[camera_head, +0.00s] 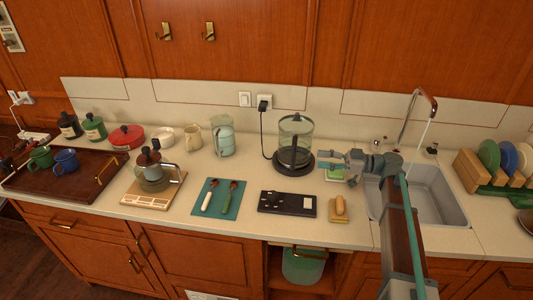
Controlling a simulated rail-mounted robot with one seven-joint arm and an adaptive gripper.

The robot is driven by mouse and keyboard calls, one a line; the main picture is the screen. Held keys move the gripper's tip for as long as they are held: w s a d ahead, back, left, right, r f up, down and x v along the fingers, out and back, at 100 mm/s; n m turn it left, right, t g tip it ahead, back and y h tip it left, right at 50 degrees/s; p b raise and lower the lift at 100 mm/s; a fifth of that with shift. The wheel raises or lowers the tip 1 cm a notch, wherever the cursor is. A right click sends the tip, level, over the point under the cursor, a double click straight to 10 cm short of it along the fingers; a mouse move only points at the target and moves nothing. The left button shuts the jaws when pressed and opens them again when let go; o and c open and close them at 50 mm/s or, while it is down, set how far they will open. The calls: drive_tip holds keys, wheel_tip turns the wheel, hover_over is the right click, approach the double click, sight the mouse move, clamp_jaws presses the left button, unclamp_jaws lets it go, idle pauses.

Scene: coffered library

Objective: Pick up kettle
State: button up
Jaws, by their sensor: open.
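The kettle (295,130) is a clear, greenish glass vessel with a dark handle, standing upright on a round black base (294,169) on the counter. A black cord runs from the base up to the wall outlet. My gripper (326,160) is open, just to the right of the kettle near its lower part and handle. Its fingers point left toward the kettle. I cannot tell whether they touch it. Nothing shows between the fingers.
A green-and-white sponge-like item (334,174) lies under my gripper. The sink (437,195) is to the right. A black control panel (287,203) and a yellow block (339,210) lie in front. A pale jar (224,141) stands left; the wall is close behind.

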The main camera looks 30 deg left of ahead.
sight(293, 156)
drive_tip(key=p+x, duration=0.1)
drive_tip(key=x, duration=0.2)
drive_tip(key=p+x, duration=0.2)
drive_tip(key=x, duration=0.2)
drive_tip(key=p+x, duration=0.1)
drive_tip(key=x, duration=0.2)
drive_tip(key=shift+w+a+f+p, duration=0.2)
drive_tip(key=shift+a+f+p, duration=0.05)
drive_tip(key=shift+a+p, duration=0.1)
drive_tip(key=shift+c, duration=0.3)
clamp_jaws()
